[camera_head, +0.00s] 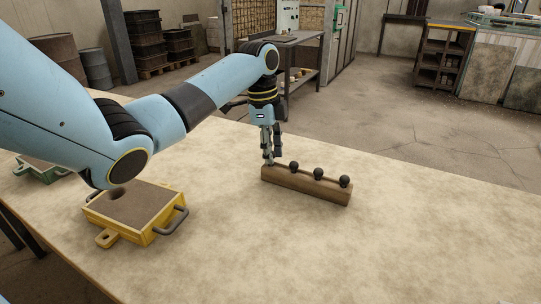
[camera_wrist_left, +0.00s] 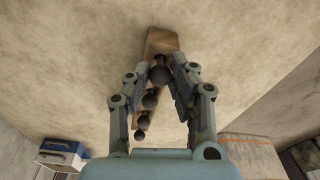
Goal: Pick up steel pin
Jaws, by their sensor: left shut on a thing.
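A narrow wooden block (camera_head: 304,186) lies on the table and holds a row of pins with dark round heads. My left gripper (camera_head: 268,162) points down at the block's left end. In the left wrist view its fingers (camera_wrist_left: 160,82) are shut on the steel pin (camera_wrist_left: 160,75) at that end, with its dark round head showing between them. The other pins (camera_head: 318,173) stand in a row along the block, clear of the fingers. The held pin's lower part is hidden, so I cannot tell whether it is still seated. My right gripper is not in view.
A yellow box (camera_head: 158,234) with a brown top, a round hole and a grey handle stands at the left, under my arm. A green object (camera_head: 40,172) sits at the far left edge. The table to the right and front of the block is clear.

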